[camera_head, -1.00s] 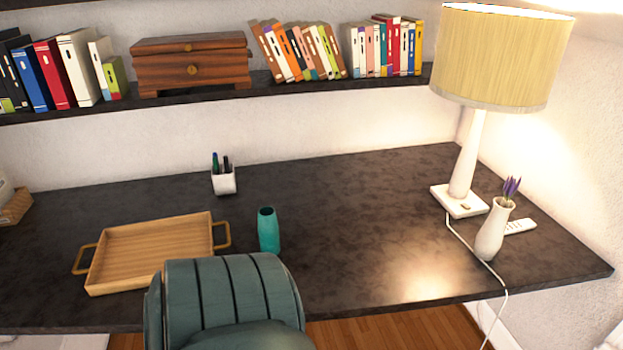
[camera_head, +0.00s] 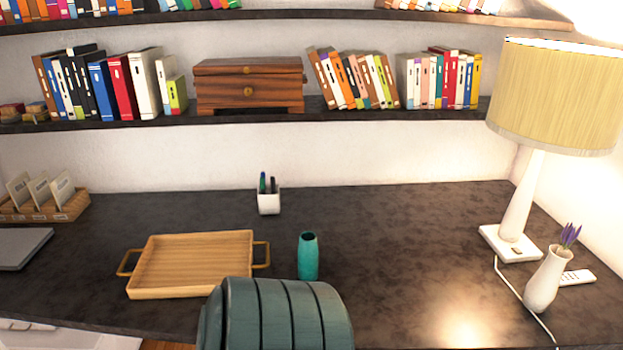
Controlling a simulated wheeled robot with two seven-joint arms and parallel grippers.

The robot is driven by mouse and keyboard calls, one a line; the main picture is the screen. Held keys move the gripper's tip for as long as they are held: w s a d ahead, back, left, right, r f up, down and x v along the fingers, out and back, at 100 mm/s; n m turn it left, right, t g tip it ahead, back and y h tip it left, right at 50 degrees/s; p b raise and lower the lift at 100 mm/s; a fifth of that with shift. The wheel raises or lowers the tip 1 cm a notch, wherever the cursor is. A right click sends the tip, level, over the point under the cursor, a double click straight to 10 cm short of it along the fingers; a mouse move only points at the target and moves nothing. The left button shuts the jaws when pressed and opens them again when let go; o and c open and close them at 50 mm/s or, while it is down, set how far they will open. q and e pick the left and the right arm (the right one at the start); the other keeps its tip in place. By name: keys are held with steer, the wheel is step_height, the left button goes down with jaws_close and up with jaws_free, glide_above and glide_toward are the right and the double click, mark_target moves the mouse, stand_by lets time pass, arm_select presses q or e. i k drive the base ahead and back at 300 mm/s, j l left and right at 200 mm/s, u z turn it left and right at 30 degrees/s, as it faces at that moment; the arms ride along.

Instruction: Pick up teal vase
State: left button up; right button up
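The teal vase (camera_head: 308,258) stands upright on the dark desk (camera_head: 400,250), just right of the wooden tray and behind the chair back. Its open top is visible and it looks empty. Neither of my grippers shows in the head view.
A green chair (camera_head: 278,318) stands at the desk's front edge, close before the vase. A wooden tray (camera_head: 195,262) lies left of the vase, and a pen cup (camera_head: 268,201) stands behind it. A lamp (camera_head: 515,215) and white flower vase (camera_head: 546,280) stand right. Shelves hang above. Desk between vase and lamp is clear.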

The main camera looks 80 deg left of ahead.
mark_target(309, 251)
steer(key=i+j, duration=0.2)
steer(key=i, duration=0.2)
steer(key=i+j, duration=0.2)
steer(key=i, duration=0.25)
steer(key=i+j, duration=0.2)
steer(key=i, duration=0.2)
steer(key=u, duration=3.5)
